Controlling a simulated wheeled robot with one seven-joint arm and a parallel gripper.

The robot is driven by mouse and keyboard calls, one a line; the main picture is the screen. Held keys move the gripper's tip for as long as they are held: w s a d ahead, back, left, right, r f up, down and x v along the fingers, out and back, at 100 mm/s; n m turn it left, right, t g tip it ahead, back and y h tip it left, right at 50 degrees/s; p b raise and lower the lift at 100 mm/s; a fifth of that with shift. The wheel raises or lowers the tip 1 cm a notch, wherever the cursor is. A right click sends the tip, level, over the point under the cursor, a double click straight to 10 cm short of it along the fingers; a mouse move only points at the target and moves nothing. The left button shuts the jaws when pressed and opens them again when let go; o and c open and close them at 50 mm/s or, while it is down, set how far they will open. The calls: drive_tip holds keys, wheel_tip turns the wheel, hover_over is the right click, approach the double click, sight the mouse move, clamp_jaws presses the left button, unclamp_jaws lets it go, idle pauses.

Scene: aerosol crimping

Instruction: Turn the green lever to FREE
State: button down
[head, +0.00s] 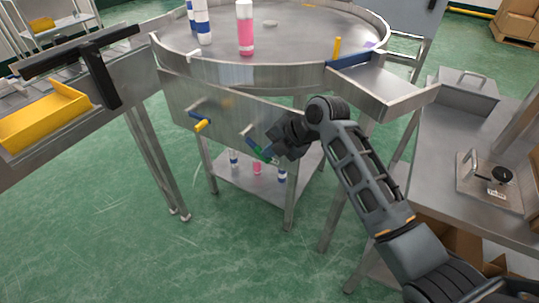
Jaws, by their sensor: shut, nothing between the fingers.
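The green lever (256,147) sticks out from the metal side panel under the round table, right of a blue and yellow lever (199,121). It slants down to the right from its pivot. My gripper (270,151) is shut and empty at the lever's lower right end. The gripper partly hides that end, and I cannot tell whether it touches the lever. The FREE marking cannot be made out in this view.
The round metal table (300,38) carries a pink can (245,30) and white and blue cans (203,22). A lower shelf (235,183) holds small cans. A metal bench (450,125) stands at right and a yellow bin (45,115) at left.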

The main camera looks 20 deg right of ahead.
drive_tip(key=shift+w+f+b, duration=0.1)
drive_tip(key=shift+f+b, duration=0.8)
drive_tip(key=shift+b, duration=0.35)
drive_tip(key=f+t+y+b, duration=0.1)
drive_tip(key=b, duration=0.1)
drive_tip(key=shift+a+b, duration=0.1)
drive_tip(key=shift+b, duration=0.3)
drive_tip(key=f+t+y+b, duration=0.1)
drive_tip(key=b, duration=0.5)
drive_tip(key=w+f+t+y+b, duration=0.1)
drive_tip(key=t+b, duration=0.1)
drive_tip(key=b, duration=0.4)
drive_tip(key=shift+w+a+f, duration=0.15)
drive_tip(key=shift+a+f, duration=0.05)
drive_tip(key=shift+a, duration=0.2)
drive_tip(key=w+t+b, duration=0.1)
drive_tip(key=b, duration=0.4)
drive_tip(key=w+a+f+y+b, duration=0.1)
drive_tip(key=b, duration=0.4)
drive_tip(key=shift+a+f+t, duration=0.1)
drive_tip(key=shift+a+t, duration=0.1)
drive_tip(key=shift+t, duration=0.2)
drive_tip(key=shift+w+a+b, duration=0.1)
drive_tip(key=shift+a+b, duration=0.05)
drive_tip(key=shift+b, duration=0.45)
